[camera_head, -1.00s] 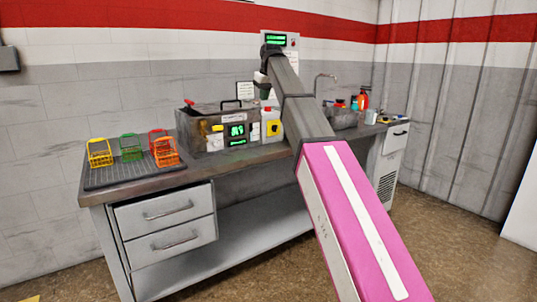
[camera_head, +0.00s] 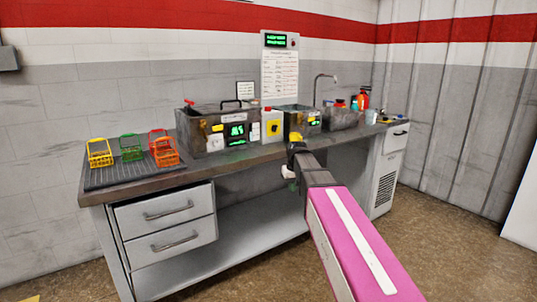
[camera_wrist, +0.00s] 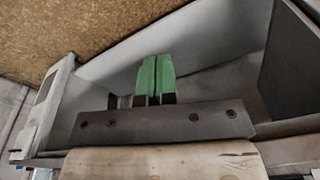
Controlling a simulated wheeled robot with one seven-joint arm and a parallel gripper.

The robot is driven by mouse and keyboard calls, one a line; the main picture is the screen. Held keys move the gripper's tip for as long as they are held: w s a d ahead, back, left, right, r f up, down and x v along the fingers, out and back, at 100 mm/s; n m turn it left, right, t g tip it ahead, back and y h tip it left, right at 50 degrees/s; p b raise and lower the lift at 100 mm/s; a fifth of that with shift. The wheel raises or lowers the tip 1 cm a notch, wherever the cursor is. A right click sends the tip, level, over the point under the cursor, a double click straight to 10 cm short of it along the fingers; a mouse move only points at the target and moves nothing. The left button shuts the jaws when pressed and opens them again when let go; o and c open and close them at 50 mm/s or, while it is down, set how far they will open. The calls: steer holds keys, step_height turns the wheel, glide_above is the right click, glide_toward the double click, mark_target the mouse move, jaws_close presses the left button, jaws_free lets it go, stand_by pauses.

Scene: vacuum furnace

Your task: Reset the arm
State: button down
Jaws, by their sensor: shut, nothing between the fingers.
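My arm reaches forward, with its far end in front of the bench's front edge in the head view. My gripper shows in the wrist view as two green fingers (camera_wrist: 155,77) close together, with nothing between them. In the head view the gripper's fingers are hard to make out, as the end of the arm is small and partly hidden by its own links. The workbench (camera_head: 262,232) stands beyond the arm, its front partly covered by it.
On the bench are several wire baskets (camera_head: 131,148) on a dark mat (camera_head: 105,179), metal tanks (camera_head: 202,123), a white bottle (camera_head: 272,127) and a sink (camera_head: 341,117) with a tap. Drawers (camera_head: 166,221) are at left. The floor (camera_head: 455,240) at right is clear.

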steer(key=s+d+f+m, duration=0.1)
steer(key=s+d+f, duration=0.2)
steer(key=s+f, duration=0.4)
steer(key=s+d+f+m+g, duration=0.1)
steer(key=s+d+f, duration=0.2)
steer(key=s+f, duration=0.4)
steer(key=s+d+f+m, duration=0.1)
steer(key=s+d+f, duration=0.2)
steer(key=s+f, duration=0.4)
steer(key=shift+s+f+h, duration=0.4)
steer(key=shift+s, duration=0.2)
stand_by(1.6)
